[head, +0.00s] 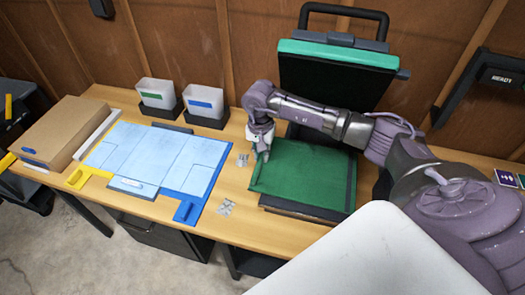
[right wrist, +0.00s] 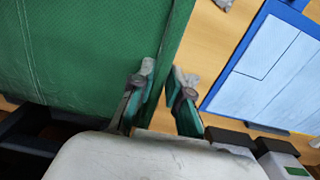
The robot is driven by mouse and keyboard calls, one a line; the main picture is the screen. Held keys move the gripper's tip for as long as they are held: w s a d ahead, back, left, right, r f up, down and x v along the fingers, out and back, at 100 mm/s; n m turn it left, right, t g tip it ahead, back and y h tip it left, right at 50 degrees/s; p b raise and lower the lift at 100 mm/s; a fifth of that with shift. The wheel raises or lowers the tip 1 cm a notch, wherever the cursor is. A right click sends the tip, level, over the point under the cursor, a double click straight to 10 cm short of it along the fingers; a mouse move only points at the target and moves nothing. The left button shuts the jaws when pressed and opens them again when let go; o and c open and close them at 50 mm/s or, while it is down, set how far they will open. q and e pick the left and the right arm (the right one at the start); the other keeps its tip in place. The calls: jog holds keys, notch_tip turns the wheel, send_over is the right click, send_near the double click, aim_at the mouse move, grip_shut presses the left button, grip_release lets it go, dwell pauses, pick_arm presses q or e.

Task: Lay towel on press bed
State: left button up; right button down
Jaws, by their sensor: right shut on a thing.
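The green towel (head: 310,172) lies spread over the press bed, with a darker band along its right side. Of the press bed (head: 300,212), a dark edge shows under the towel's front. The press lid (head: 335,80) stands raised behind it. My right gripper (head: 262,154) is at the towel's back left corner and is shut on its left edge. In the right wrist view my right gripper (right wrist: 166,88) has its fingers at the edge of the green towel (right wrist: 85,50); the exact pinch is partly hidden. My left gripper is not in view.
A light blue folding board (head: 155,158) with yellow and blue tabs lies left of the press. White bins (head: 157,93) (head: 205,101) stand behind it. A cardboard box (head: 66,130) is at the far left. Small grey pieces (head: 225,207) lie on the wooden table (head: 236,180).

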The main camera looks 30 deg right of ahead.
jog(key=shift+f, duration=0.45)
jog(key=shift+w, duration=0.1)
jog(key=c, duration=1.1)
grip_release()
jog(key=shift+c, duration=0.2)
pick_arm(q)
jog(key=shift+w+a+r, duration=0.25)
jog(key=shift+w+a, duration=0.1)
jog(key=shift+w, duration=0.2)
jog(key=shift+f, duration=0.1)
pick_arm(e)
jog(key=shift+r, duration=0.35)
pick_arm(q)
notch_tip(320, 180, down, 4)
jog(key=b, duration=0.4)
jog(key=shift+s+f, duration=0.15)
pick_arm(e)
notch_tip(320, 180, up, 11)
jog(key=shift+r, duration=0.15)
